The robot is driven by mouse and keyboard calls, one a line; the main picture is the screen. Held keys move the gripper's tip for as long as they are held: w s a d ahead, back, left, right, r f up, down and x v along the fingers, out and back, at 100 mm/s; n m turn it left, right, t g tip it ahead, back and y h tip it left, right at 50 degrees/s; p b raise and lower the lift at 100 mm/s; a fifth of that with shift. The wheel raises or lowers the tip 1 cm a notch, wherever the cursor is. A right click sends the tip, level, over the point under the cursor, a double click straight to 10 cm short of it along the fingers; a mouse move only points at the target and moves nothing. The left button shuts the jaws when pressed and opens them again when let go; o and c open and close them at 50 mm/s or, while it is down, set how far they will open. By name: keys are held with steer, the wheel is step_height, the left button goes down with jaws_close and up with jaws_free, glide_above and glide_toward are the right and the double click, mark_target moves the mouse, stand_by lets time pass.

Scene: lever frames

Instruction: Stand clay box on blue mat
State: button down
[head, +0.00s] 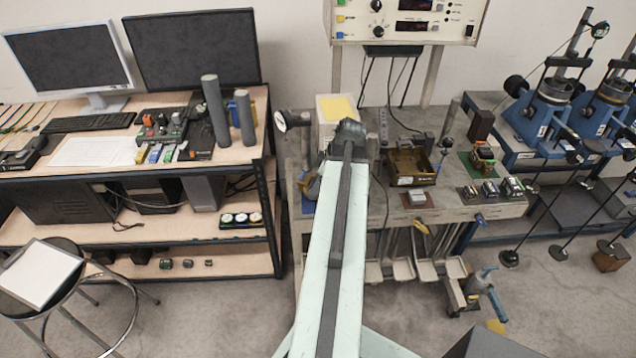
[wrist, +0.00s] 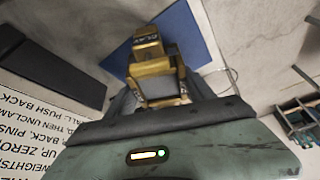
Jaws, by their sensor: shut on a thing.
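The clay box is a mustard-yellow block with a dark label reading CLAY (wrist: 147,42) in the wrist view. My gripper (wrist: 160,88) is shut on it, its jaws just below the label. The blue mat (wrist: 203,45) lies beyond the box in the wrist view, partly covered by it. I cannot tell whether the box touches the mat. In the head view a strip of the blue mat (head: 307,207) shows at the left end of the grey bench, left of my arm. My arm hides most of the mat there.
A brown open tray (head: 412,168), a small box on a red-brown mat (head: 417,200) and a green mat (head: 470,163) with a thing on it stand right of my arm. Several small boxes (head: 490,189) line the front edge. A yellow-topped white box (head: 337,108) stands behind.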

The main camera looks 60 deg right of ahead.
steer(key=shift+s+a+f+b, duration=0.1)
steer(key=shift+a+f+b, duration=0.05)
steer(key=shift+f+b, duration=0.7)
stand_by(0.3)
steer(key=shift+c, duration=1.4)
jaws_free()
steer(key=shift+s+r+p, duration=0.15)
steer(key=shift+r+p, duration=0.35)
steer(key=shift+p, duration=0.1)
steer(key=p+v, duration=0.6)
steer(key=shift+r, duration=0.2)
steer(key=shift+s+d+r, duration=0.25)
steer(key=shift+r, duration=0.1)
steer(key=shift+f, duration=0.15)
